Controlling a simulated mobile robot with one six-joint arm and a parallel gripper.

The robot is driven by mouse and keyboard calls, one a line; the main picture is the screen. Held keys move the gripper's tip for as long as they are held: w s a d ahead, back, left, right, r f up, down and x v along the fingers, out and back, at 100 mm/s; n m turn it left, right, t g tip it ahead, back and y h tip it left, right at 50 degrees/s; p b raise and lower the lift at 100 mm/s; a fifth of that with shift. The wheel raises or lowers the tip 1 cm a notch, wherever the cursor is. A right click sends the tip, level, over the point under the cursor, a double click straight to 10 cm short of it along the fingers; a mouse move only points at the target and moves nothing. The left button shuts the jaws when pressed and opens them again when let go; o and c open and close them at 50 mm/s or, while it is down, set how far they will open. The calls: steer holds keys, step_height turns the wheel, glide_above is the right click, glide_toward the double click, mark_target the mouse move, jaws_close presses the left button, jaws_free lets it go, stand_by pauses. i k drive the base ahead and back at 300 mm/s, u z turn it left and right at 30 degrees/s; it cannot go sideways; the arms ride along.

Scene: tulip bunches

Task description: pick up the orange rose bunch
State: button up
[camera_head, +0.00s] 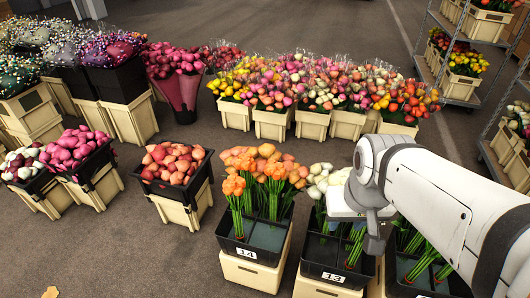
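A black crate marked 14 (238,251) in the centre front holds orange bunches on green stems. One orange bunch (234,188) stands upright at its front left, and another orange bunch (276,172) stands to its right. Paler peach-orange heads (262,153) fill the back of this crate. I cannot tell which of these are roses. My gripper (374,243) points down over the crate marked 13 (330,275), to the right of the orange bunches and apart from them. Its fingers show edge-on, so their opening is unclear. My white arm hides part of that crate.
White bunches (325,179) stand in the crate marked 13. A crate of coral heads (172,162) is at left, with pink heads (75,148) beyond. Mixed tulip crates (271,124) line the back. Wheeled racks (458,85) stand at right. Grey floor (130,250) is open at front left.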

mark_target(234, 184)
steer(key=z, duration=1.8)
steer(key=k, duration=1.9)
steer(key=u, duration=1.75)
steer(key=i, duration=1.45)
